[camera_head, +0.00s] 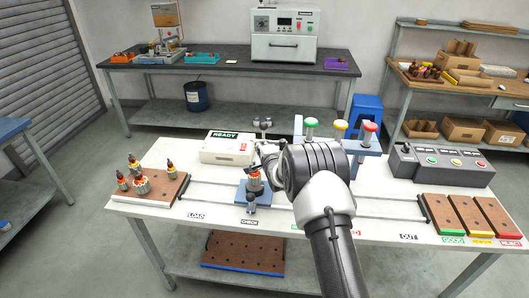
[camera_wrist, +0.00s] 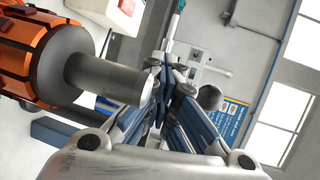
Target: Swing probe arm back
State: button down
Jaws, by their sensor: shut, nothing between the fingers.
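In the head view my wrist hides much of the gripper beside the armature. A grey ball (camera_wrist: 210,97) shows behind the fingers in the wrist view. I cannot tell clearly which part is the probe arm.
A white tester box (camera_head: 228,148) reading READY stands behind the fixture. A wooden block (camera_head: 150,188) with several armatures is at left. Rails (camera_head: 215,206) run along the table.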

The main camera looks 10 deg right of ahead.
jog(key=shift+r, duration=0.35)
jog(key=a+v, duration=0.1)
jog(key=v, duration=1.1)
jog(key=s+d+r+n+g+h, duration=0.2)
jog(key=s+r+n+g, duration=0.5)
jog(key=s+r, duration=0.9)
jog(key=s+a+f+n+g, duration=0.1)
jog(key=s+n, duration=0.4)
jog(key=s, duration=1)
jog(key=s+a+f+n+g, duration=0.1)
jog(key=s+n+g, duration=0.2)
jog(key=s, duration=1.3)
jog(key=shift+s+n+y, duration=0.2)
jog(key=shift+n+y, duration=0.2)
jog(key=shift+n, duration=0.6)
